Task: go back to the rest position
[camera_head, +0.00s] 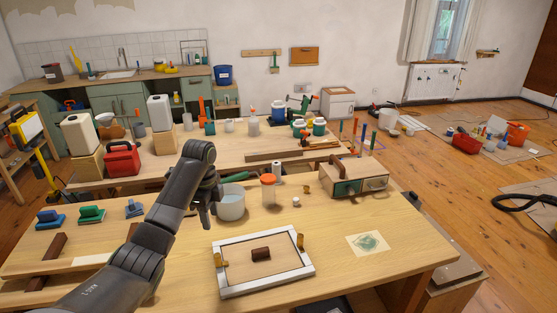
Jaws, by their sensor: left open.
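My left arm comes in from the lower left over the near wooden table (395,210). My left gripper (205,218) points down just left of a pale blue-grey pot (231,204). It is open and I see nothing held in it. I cannot tell whether it touches the pot. My right gripper is not in view.
A framed tray (222,286) holding a dark brown block (261,254) lies at the table's front. An orange-lidded jar (268,190) and a wooden box (340,177) stand behind. A stained sheet (368,243) lies right. Coloured blocks (92,214) sit left. The right front tabletop is clear.

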